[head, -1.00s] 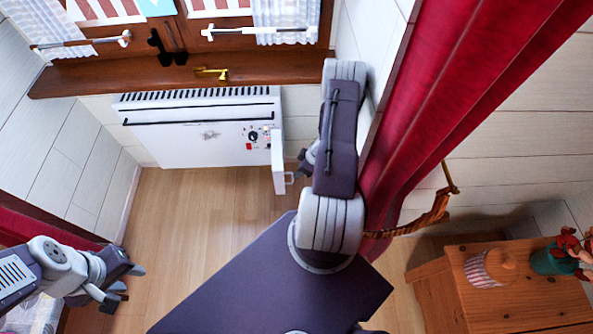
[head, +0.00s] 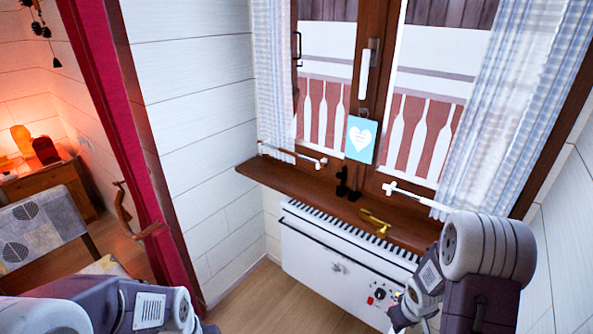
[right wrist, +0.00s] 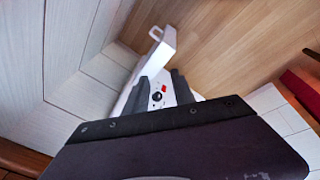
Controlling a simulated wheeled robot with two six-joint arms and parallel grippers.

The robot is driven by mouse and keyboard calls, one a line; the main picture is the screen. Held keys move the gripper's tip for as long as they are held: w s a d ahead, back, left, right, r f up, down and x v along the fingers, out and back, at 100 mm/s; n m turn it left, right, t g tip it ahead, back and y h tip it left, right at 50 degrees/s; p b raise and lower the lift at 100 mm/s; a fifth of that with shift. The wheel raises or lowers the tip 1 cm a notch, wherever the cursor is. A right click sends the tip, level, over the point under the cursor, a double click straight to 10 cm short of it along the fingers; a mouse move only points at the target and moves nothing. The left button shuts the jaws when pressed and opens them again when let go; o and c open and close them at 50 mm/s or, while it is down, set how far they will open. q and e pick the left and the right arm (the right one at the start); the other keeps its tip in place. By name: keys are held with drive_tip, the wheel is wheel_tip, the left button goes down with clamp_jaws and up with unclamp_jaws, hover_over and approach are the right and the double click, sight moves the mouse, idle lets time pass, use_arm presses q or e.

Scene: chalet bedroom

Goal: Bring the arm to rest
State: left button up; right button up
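My right arm comes in at the right edge of the head view. It is bent, and its gripper (head: 399,312) hangs low in front of the white heater (head: 325,268). In the right wrist view the two dark fingers of this gripper (right wrist: 161,82) stand apart with nothing between them. The heater's control panel (right wrist: 158,97) shows beyond them, apparently not touched. My left arm lies along the bottom left of the head view. Its end is cut off at the bottom edge, so its fingers cannot be made out.
The heater's small white flap (right wrist: 152,62) stands open in the right wrist view. A wooden windowsill (head: 290,186) with a brass handle-like object (head: 376,222) runs above the heater. A red curtain (head: 112,110) and a patterned chair (head: 42,232) are at the left. Some wooden floor (head: 262,302) is clear.

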drive_tip(key=s+a+r+m+g+y, duration=0.1)
drive_tip(key=s+a+r, duration=0.3)
drive_tip(key=a, duration=0.3)
drive_tip(key=s+a+r+m, duration=0.1)
drive_tip(key=s+a+r, duration=0.35)
drive_tip(key=a, duration=0.25)
wheel_tip(320, 180, up, 19)
drive_tip(key=p, duration=1.8)
drive_tip(key=shift+s+a+y, duration=0.3)
drive_tip(key=shift+s, duration=0.05)
